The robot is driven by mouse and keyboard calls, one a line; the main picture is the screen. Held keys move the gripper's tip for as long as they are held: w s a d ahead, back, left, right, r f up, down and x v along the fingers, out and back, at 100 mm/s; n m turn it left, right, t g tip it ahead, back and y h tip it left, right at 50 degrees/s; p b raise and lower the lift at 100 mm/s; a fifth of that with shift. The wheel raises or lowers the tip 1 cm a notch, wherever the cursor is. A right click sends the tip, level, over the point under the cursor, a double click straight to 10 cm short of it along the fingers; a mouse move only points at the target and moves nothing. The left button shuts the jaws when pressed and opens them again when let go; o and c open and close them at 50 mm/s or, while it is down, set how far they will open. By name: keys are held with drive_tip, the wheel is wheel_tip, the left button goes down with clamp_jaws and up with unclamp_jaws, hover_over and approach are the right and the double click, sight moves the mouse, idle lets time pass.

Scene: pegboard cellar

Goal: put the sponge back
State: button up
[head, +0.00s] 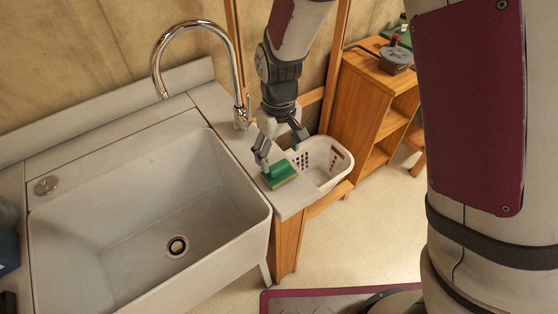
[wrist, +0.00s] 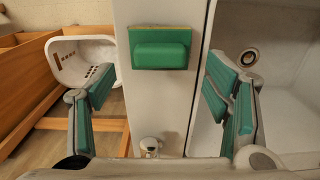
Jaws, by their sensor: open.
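The green sponge (head: 279,174) lies on the narrow white ledge (head: 236,130) to the right of the sink basin. In the wrist view the sponge (wrist: 160,48) is at the top centre, with a thin yellowish layer along its far edge. My gripper (head: 278,150) is over the ledge just behind the sponge. In the wrist view my gripper (wrist: 162,98) has its fingers spread wide, with nothing between them but the ledge below. The sponge lies beyond the fingertips, and I cannot tell whether a finger touches it.
The white sink (head: 140,215) has a drain and a chrome faucet (head: 158,62) behind it. A white perforated basket (head: 322,163) stands right of the ledge. A wooden shelf unit (head: 361,115) holds a dark-topped item (head: 396,58). Floor (head: 350,235) is open in front.

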sight(279, 165)
drive_tip(key=s+d+r+m+t, duration=0.1)
drive_tip(key=s+d+r, duration=0.15)
drive_tip(key=r, duration=0.35)
drive_tip(key=s+d+r+m, duration=0.1)
drive_tip(key=d+r, duration=0.3)
drive_tip(key=r, duration=0.3)
drive_tip(key=s+d+r+m+t, duration=0.1)
drive_tip(key=s+d+r, duration=0.15)
drive_tip(key=r, duration=0.35)
drive_tip(key=s+d+r+m+t, duration=0.3)
drive_tip(key=s+d+r, duration=0.3)
drive_tip(key=s+d, duration=0.3)
drive_tip(key=s, duration=0.3)
drive_tip(key=shift+m, duration=0.4)
